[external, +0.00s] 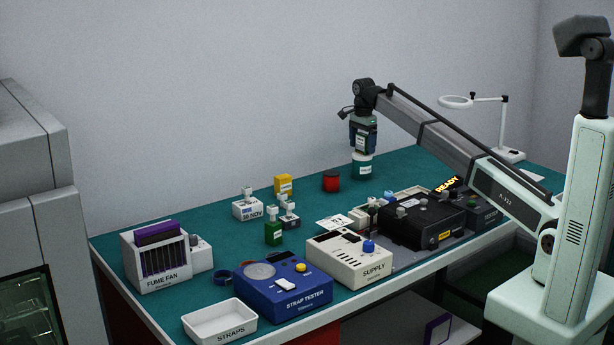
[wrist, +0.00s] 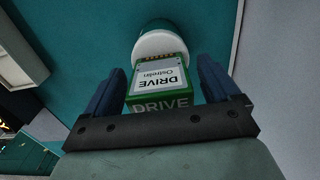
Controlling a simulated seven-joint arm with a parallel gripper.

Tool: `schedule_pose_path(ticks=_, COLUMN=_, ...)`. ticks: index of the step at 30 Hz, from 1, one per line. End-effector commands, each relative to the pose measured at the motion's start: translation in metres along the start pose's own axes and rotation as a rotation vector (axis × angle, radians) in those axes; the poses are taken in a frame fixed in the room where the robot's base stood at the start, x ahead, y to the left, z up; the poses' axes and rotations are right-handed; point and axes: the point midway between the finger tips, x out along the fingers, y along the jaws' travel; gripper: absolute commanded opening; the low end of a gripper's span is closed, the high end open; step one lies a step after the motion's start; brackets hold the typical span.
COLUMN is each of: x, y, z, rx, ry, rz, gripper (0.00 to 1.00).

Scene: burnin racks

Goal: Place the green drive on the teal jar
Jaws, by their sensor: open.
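The green drive (wrist: 158,98), with a white label and gold contacts, lies between the fingers of my gripper (wrist: 160,68) in the wrist view. The fingers are open, with a gap on each side of the drive. The white lid (wrist: 158,41) of the teal jar shows just past the drive, which overlaps it. In the external view my gripper (external: 362,146) is directly above the teal jar (external: 362,170), which stands upright. The drive is mostly hidden there by the fingers, and its contact with the lid is hard to make out.
A red jar (external: 331,181) stands left of the teal jar. A yellow block (external: 283,185) and a green block with a white top (external: 273,233) stand further left. A black device (external: 422,222) and the supply box (external: 349,259) are nearer the front. The mat around the jar is clear.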

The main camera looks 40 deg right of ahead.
Motion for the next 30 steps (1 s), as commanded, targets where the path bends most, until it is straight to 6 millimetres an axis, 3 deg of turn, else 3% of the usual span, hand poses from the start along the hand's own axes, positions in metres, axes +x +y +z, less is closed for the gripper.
schedule_pose_path(ticks=5, x=-0.019, y=-0.001, z=0.000, rx=0.000, ry=0.000, rz=-0.001, gripper=0.89)
schedule_pose_path(ticks=18, x=-0.097, y=-0.001, z=0.000, rx=0.001, ry=0.000, rz=-0.001, gripper=0.89)
schedule_pose_path(ticks=24, x=-0.116, y=-0.001, z=0.000, rx=0.002, ry=0.000, rz=-0.001, gripper=0.89)
schedule_pose_path(ticks=30, x=-0.121, y=0.000, z=0.000, rx=0.002, ry=0.000, rz=0.000, gripper=0.89)
